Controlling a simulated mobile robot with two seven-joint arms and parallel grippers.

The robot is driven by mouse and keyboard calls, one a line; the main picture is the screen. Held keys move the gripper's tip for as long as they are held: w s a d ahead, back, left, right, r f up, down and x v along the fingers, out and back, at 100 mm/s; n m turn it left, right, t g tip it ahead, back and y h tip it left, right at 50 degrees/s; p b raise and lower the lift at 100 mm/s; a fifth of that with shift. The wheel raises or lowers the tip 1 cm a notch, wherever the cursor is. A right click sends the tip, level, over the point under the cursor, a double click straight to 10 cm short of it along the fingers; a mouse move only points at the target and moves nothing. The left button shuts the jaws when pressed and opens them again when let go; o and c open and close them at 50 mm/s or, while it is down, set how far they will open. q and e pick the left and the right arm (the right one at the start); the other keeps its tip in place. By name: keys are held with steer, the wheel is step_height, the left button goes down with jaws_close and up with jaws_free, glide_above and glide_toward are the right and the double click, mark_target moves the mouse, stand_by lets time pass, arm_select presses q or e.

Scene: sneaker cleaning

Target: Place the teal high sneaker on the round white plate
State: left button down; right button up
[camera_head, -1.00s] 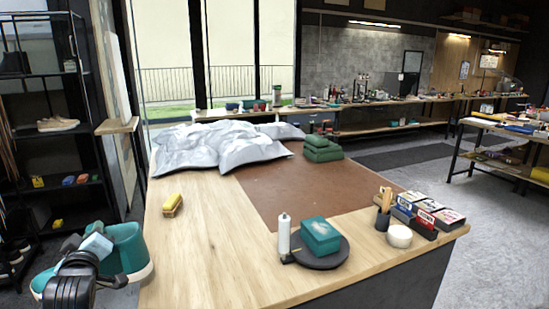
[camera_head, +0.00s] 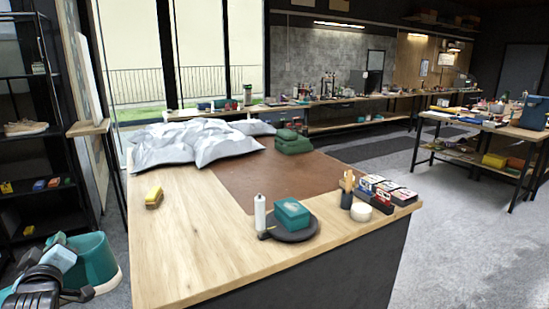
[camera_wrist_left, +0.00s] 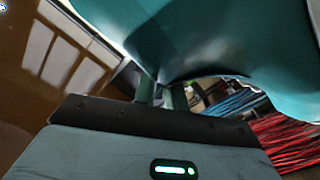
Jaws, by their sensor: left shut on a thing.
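The teal high sneaker (camera_head: 92,266) with a pale sole is at the lower left of the head view, off the table's left side. My left gripper (camera_head: 62,250) is shut on it and holds it in the air. In the left wrist view the sneaker (camera_wrist_left: 205,40) fills the top, close above the gripper fingers (camera_wrist_left: 160,95). Part of the sneaker is hidden behind my gripper. I cannot make out a round white plate in these frames. My right gripper is not in view.
Another workbench (camera_head: 455,121) stands at the right. Open floor (camera_head: 440,240) lies between.

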arm_select(q)
steer(key=shift+s+a+r+n+g+y, duration=0.4)
steer(key=shift+s+a+r, duration=0.4)
steer(key=shift+a+r, duration=1.95)
steer(key=shift+s+a+r+n+g+y, duration=0.2)
steer(key=shift+s+a+r+y, duration=0.9)
steer(key=shift+r, duration=2.75)
steer(key=d+f+m+t+h, duration=0.2)
steer(key=d+f+m+h, duration=0.15)
steer(key=d+f, duration=0.4)
steer(key=d+f+m+t+h, duration=0.15)
steer(key=d+f+h, duration=0.3)
steer(key=d, duration=0.55)
steer(key=s+d+f+m+h, duration=0.1)
steer(key=s+d+f+h, duration=0.1)
steer(key=d, duration=0.7)
steer(key=s+d+f+m+h, duration=0.1)
steer(key=s+d+f, duration=0.3)
steer(key=d, duration=0.6)
steer(key=shift+s+f+h, duration=0.2)
steer(key=shift+s+h, duration=0.4)
steer(key=shift+s, duration=0.05)
